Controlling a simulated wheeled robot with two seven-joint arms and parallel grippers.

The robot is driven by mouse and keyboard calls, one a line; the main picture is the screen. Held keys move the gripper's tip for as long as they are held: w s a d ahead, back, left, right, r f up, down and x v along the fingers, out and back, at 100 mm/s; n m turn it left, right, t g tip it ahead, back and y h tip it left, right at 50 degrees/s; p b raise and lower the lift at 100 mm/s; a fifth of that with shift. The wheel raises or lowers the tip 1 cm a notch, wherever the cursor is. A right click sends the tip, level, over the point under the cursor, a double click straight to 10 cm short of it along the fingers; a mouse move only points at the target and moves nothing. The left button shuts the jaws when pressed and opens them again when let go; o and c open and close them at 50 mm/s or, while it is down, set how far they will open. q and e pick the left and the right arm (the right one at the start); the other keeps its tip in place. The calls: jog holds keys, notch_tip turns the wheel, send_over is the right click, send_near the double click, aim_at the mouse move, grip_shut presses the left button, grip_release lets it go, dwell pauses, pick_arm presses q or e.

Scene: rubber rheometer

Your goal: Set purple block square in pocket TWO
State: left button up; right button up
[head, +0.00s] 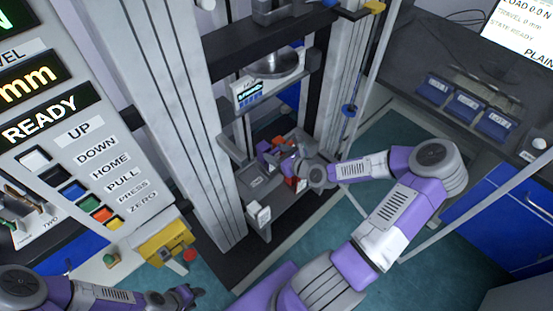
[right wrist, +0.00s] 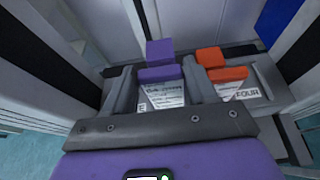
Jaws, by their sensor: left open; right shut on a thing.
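The purple block (right wrist: 160,73) is between the grey fingers of my right gripper (right wrist: 158,80) in the right wrist view, with its upper part (right wrist: 160,49) rising behind. My right gripper (head: 287,160) is shut on it. In the head view, purple (head: 263,146) shows beside the gripper at the rack in the press frame. Whether the block touches a pocket floor cannot be told. Pocket TWO's label is not readable there. My left gripper (head: 187,295) is open and empty at the lower left.
An orange block (right wrist: 228,74) sits right of the purple one, by a label reading FOUR (right wrist: 245,94). Press columns (head: 190,110) flank the rack. A button panel (head: 85,150) stands left. Blue bins (head: 465,105) stand on the right bench.

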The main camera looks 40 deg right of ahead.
jog(key=shift+f, duration=0.9)
pick_arm(q)
jog(key=shift+f, duration=0.5)
pick_arm(e)
jog(key=shift+f, duration=0.2)
jog(key=o, duration=1.2)
jog(key=shift+c, duration=0.2)
jog(key=shift+r, duration=0.1)
